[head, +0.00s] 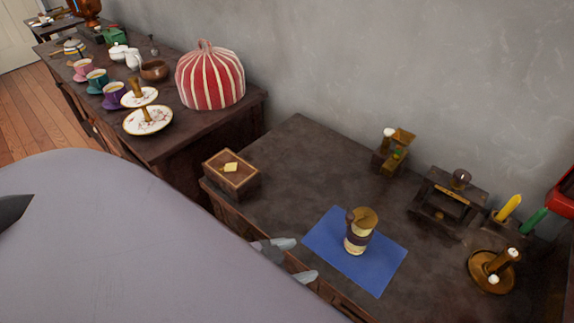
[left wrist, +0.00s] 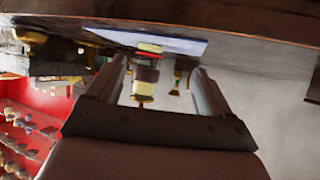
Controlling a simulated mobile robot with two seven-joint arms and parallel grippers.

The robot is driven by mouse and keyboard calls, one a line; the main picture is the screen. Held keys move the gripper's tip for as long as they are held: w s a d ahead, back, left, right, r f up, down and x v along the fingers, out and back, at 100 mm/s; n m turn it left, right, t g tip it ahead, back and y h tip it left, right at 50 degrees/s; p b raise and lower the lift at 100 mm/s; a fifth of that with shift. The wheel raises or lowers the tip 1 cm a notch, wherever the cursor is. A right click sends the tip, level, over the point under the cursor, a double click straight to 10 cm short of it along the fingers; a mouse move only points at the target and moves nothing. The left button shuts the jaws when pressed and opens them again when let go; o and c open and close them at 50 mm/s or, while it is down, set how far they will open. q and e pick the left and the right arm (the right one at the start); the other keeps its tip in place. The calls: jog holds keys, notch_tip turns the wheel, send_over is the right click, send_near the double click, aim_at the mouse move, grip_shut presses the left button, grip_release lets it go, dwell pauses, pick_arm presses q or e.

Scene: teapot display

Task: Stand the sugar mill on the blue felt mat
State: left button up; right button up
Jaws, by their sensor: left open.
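The sugar mill (head: 358,240), a cream cylinder with a dark band and a brass top, stands upright on the blue felt mat (head: 330,240). In the left wrist view, which is upside down, the mill (left wrist: 146,76) shows between my fingers in the picture, with the mat (left wrist: 180,45) at its foot. My left gripper (head: 292,260) is open and empty at the mat's left edge, its fingertips apart from the mill. My grey arm hides the rest of that gripper in the head view.
A wooden box (head: 231,173) stands at the table's left corner. A brass grinder (head: 394,150), a dark wooden stand (head: 447,200) and a brass candle holder (head: 490,272) stand behind and right of the mat. A striped red cosy (head: 210,77) and crockery fill the far sideboard.

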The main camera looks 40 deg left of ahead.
pick_arm(q)
jog(key=s+f+n+y, duration=0.1)
jog(key=s+f+y, duration=0.1)
jog(key=s+f, duration=0.2)
jog(key=shift+d+f+n+g, duration=0.3)
jog(key=shift+d+f+g, duration=0.1)
jog(key=shift+d, duration=0.05)
jog(key=shift+s, duration=0.1)
jog(key=shift+c, duration=0.3)
